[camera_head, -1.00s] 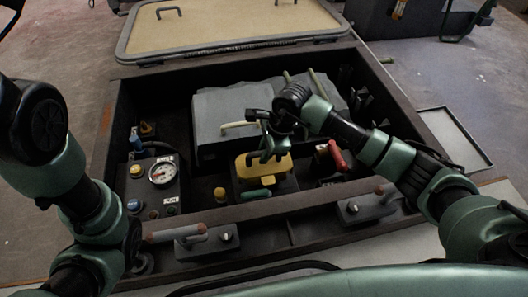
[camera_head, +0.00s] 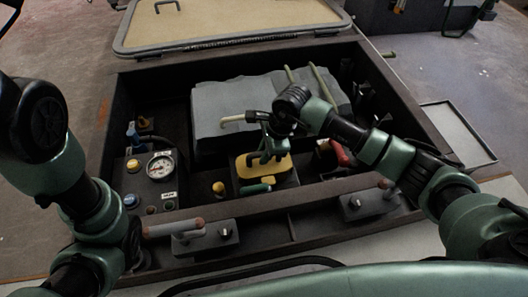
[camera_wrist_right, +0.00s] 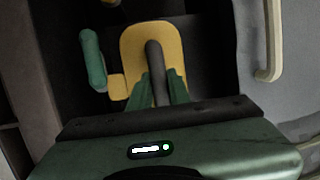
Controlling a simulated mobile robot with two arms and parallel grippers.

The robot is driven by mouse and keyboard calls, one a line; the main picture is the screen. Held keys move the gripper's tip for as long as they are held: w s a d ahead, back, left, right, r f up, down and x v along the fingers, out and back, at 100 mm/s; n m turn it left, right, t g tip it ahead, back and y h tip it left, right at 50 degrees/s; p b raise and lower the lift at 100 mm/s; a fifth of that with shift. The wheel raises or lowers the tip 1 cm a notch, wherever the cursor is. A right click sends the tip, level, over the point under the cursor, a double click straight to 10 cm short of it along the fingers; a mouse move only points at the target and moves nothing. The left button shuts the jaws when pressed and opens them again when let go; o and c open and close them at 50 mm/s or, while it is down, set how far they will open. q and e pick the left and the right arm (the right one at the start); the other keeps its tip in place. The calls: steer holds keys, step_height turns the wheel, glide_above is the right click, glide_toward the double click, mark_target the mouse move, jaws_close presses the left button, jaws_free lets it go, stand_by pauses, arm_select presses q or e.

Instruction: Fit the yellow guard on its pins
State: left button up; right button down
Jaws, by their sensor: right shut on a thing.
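The yellow guard (camera_head: 281,167) is a rounded yellow plate with a dark handle, over a dark block in the middle of the open bay. My right gripper (camera_head: 268,157) reaches down onto it from above. In the right wrist view the guard (camera_wrist_right: 137,45) lies beyond my right fingers (camera_wrist_right: 158,92), which are shut on its dark handle (camera_wrist_right: 153,58). The pins are hidden under the guard, and I cannot tell whether it is seated on them. My left arm is at the left edge; its gripper is out of view.
A green-handled lever (camera_head: 252,189) lies close in front of the guard. A large grey cover (camera_head: 222,108) with a pale handle stands behind it. A gauge panel (camera_head: 137,183) is to the left, and a red handle (camera_head: 341,153) to the right. The bay's wooden front edge (camera_head: 205,213) runs in front.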

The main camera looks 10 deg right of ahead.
mark_target(271, 164)
steer(key=shift+f+b, duration=0.5)
steer(key=shift+f, duration=0.3)
steer(key=c, duration=1.3)
jaws_free()
steer(key=shift+o, duration=0.2)
steer(key=p+v, duration=0.5)
steer(key=v, duration=0.2)
steer(key=shift+r, duration=0.15)
steer(key=shift+d+r, duration=0.1)
steer(key=shift+r, duration=0.15)
